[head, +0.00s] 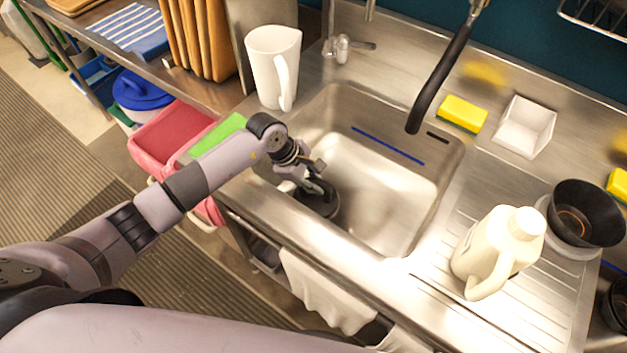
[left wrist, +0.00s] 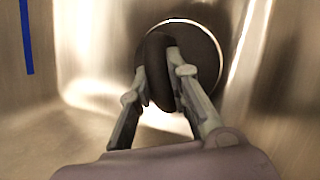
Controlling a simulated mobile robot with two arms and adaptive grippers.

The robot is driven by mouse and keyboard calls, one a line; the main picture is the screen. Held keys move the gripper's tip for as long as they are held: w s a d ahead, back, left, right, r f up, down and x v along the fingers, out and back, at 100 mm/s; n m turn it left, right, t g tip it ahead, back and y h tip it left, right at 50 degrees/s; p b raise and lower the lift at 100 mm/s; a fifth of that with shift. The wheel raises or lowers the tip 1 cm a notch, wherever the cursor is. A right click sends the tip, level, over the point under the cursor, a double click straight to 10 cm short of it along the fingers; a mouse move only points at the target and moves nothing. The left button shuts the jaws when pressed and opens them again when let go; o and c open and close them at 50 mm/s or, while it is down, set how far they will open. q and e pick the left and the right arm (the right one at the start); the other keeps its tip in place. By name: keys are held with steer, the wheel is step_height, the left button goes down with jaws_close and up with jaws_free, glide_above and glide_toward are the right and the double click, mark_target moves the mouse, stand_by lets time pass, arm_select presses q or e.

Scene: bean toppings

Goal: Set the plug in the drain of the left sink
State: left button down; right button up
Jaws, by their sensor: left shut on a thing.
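The left sink (head: 392,185) is a steel basin with a blue line on its far wall. My left gripper (head: 316,186) reaches down into its near left part. In the left wrist view, the gripper (left wrist: 160,84) is shut on the black plug (left wrist: 156,62), which is held on edge between the fingertips. The dark round drain (left wrist: 207,52) with a bright rim lies just behind the plug and is partly covered by it and a finger. I cannot tell whether plug and drain touch. In the head view, a dark round shape shows under the gripper. My right gripper is not in view.
A white pitcher (head: 273,68) stands at the sink's back left corner. A black faucet hose (head: 441,80) hangs over the basin's back. A yellow sponge (head: 462,114), white tray (head: 523,127), cream jug (head: 497,250) and black bowl (head: 585,214) stand to the right.

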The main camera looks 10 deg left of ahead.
arm_select(q)
steer(key=shift+f, duration=0.15)
steer(key=c, duration=1.4)
jaws_free()
steer(key=shift+c, duration=0.2)
steer(key=v, duration=1.2)
